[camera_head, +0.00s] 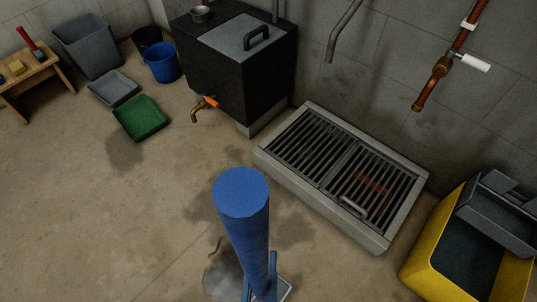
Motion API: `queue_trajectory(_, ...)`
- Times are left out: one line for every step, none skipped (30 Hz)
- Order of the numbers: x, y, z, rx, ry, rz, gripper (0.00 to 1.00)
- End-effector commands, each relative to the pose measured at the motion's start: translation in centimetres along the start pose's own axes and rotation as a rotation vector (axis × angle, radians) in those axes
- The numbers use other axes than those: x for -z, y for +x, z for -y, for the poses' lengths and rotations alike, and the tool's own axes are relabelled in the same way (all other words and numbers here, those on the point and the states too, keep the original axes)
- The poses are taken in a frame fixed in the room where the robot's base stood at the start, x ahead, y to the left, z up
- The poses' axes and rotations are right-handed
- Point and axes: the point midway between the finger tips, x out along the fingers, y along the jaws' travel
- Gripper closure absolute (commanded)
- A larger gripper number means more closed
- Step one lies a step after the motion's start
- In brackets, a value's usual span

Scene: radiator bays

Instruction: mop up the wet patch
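A yellow mop bucket (416,268) with a grey wringer (497,217) stands at the lower right. The blue cylinder, with blue parts and a pale plate at its lower end, may be part of my arm; I cannot tell. I cannot make out a mop or my gripper's fingers.
A floor grate (264,157) in a raised frame lies right of centre. A black tank (218,75) with a brass tap stands behind. Green (140,118) and grey trays, buckets and a wooden stool (45,73) are at upper left. Matte dark stains (125,152) mark the floor. The left floor is clear.

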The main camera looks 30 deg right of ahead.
Motion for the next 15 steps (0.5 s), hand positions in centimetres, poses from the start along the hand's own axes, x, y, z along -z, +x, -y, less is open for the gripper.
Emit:
queue_trajectory(-0.9, -0.4, -0.5, -0.024, 0.000, 0.001, 1.00)
queue_trajectory(-1.0, -0.5, -0.7, -0.037, -0.001, 0.003, 1.00)
queue_trajectory(-1.2, -0.7, -1.0, -0.049, -0.002, 0.005, 1.00)
queue_trajectory(-1.3, -0.8, -1.1, -0.057, -0.002, 0.006, 1.00)
queue_trajectory(-1.4, -0.9, -1.2, -0.062, -0.003, 0.007, 1.00)
queue_trajectory(-1.5, -1.0, -1.3, -0.067, -0.003, 0.008, 1.00)
queue_trajectory(-1.6, -1.1, -1.3, -0.069, -0.003, 0.009, 1.00)
queue_trajectory(-1.8, -1.1, -1.4, -0.070, -0.003, 0.009, 1.00)
queue_trajectory(-2.1, -1.1, -1.4, -0.071, -0.004, 0.009, 1.00)
queue_trajectory(-2.4, -1.1, -1.4, -0.071, -0.004, 0.009, 1.00)
queue_trajectory(-2.7, -1.1, -1.4, -0.070, -0.004, 0.009, 1.00)
queue_trajectory(-3.2, -1.1, -1.4, -0.070, -0.005, 0.009, 1.00)
queue_trajectory(-3.7, -1.1, -1.4, -0.070, -0.005, 0.009, 1.00)
queue_trajectory(-4.1, -1.1, -1.4, -0.070, -0.005, 0.009, 1.00)
queue_trajectory(-4.5, -1.1, -1.4, -0.070, -0.004, 0.009, 1.00)
